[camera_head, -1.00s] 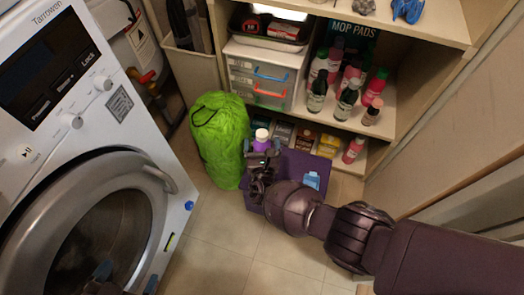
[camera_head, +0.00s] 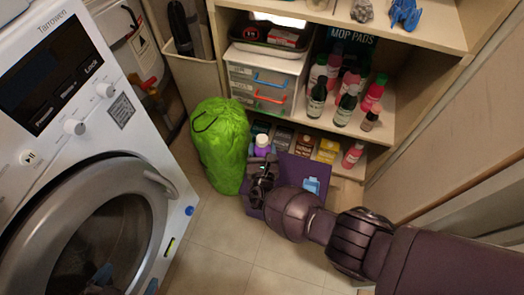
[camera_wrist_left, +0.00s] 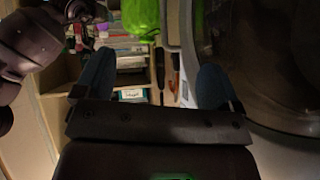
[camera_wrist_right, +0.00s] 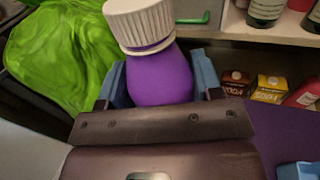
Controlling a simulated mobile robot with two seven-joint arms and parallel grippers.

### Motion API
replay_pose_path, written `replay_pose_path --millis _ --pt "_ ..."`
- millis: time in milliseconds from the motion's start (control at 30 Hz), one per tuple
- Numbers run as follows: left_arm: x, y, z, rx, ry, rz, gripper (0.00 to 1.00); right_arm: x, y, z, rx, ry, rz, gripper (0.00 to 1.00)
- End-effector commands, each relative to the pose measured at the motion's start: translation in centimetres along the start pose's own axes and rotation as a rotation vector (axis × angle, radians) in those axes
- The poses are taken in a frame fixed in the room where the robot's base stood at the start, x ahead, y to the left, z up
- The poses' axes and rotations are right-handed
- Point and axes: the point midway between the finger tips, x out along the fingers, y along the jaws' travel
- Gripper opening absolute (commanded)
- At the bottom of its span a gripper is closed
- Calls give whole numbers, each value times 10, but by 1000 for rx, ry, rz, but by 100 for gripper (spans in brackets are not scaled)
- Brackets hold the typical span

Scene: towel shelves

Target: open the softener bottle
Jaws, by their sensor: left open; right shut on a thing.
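The softener bottle is purple (camera_wrist_right: 160,78) with a ribbed white cap (camera_wrist_right: 140,22). In the right wrist view it stands between the blue fingers of my right gripper (camera_wrist_right: 160,82), which is shut on its body. The cap is on the bottle, above the fingers. In the head view the bottle (camera_head: 262,151) is small, beside the green bag, and my right gripper (camera_head: 262,178) partly covers it. My left gripper (camera_head: 127,281) is at the lower left edge, in front of the washer door, open and empty, well away from the bottle. Its spread fingers show in the left wrist view (camera_wrist_left: 150,85).
A white washing machine (camera_head: 90,135) fills the left. A green bag (camera_head: 219,150) stands just left of the bottle. A purple box (camera_head: 300,170) is right of it. Shelves (camera_head: 385,130) with several bottles stand behind. The tiled floor in front is clear.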

Motion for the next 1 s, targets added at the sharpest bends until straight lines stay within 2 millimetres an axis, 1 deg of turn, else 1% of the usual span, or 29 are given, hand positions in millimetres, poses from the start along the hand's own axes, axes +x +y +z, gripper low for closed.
replay_pose_path --millis 33,167,200,267,300,500,600,700,800,1000 --pt "-1 -2 -7 -6 13 -5 89 5 0 16 0 -14 1 29" --pt "-4 -6 -14 -36 21 -13 89 7 0 43 1 -21 1 29" --pt "-6 -6 -14 -46 18 -15 89 8 0 54 1 -24 1 29" --pt "-12 -6 0 -70 -24 -16 89 8 0 70 2 -27 1 29" --pt "-15 -6 2 -84 -34 -18 89 9 0 81 2 -29 1 29" --pt "-24 -12 3 -145 -56 -27 89 7 0 131 2 -27 1 29" --pt "-28 -14 -1 -161 -54 -31 89 6 0 153 1 -25 0 29" --pt "-32 -15 -7 -167 -45 -34 89 5 0 170 1 -21 0 29" --pt "-36 -16 -13 -168 -34 -37 89 4 0 183 2 -17 0 29" --pt "-38 -17 -18 -169 -26 -38 89 2 0 195 0 -9 1 29"
